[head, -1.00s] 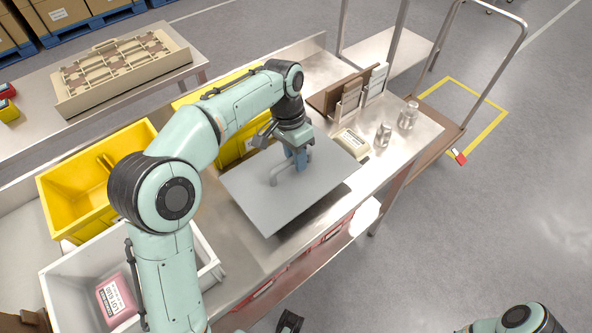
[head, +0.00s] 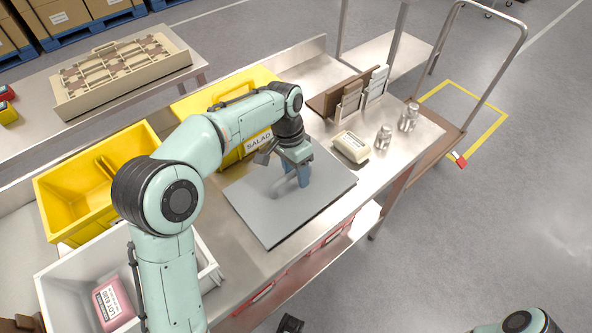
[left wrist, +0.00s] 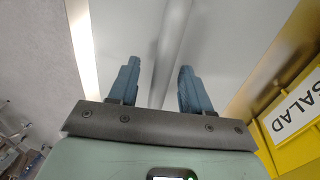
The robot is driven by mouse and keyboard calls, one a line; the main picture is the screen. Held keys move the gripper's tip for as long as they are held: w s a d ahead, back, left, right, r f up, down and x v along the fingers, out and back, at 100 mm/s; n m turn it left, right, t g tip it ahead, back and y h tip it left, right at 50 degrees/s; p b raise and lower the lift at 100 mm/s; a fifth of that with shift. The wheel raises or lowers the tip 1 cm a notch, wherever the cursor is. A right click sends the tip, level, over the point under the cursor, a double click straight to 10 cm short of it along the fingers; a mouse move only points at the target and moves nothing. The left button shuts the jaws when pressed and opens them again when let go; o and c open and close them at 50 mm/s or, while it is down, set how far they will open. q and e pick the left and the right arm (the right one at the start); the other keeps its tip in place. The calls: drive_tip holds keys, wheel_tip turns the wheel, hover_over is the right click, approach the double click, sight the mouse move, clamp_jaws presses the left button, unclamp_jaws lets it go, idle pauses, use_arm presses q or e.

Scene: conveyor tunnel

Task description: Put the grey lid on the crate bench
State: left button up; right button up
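The grey lid (head: 318,205) is a flat square plate with a bar handle on top. It lies on the steel bench (head: 238,262) in the head view, in front of the yellow crates. My left gripper (head: 297,178) is over the middle of the lid, pointing down. In the left wrist view the handle (left wrist: 172,45) runs between the blue fingers (left wrist: 158,85), with gaps beside it. The fingers are apart, around the handle and not closed on it.
A yellow SALAD crate (head: 222,155) stands behind the lid. Another yellow crate (head: 62,222) and a white bin (head: 48,278) are at left. A cream box (head: 351,146), two metal shakers (head: 383,137) and a rack (head: 336,98) stand to the right.

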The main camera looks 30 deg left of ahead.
use_arm(q)
wheel_tip(320, 180, up, 12)
drive_tip(key=a+p, duration=0.2)
drive_tip(key=p, duration=0.1)
drive_tip(key=shift+w, duration=0.45)
idle(0.3)
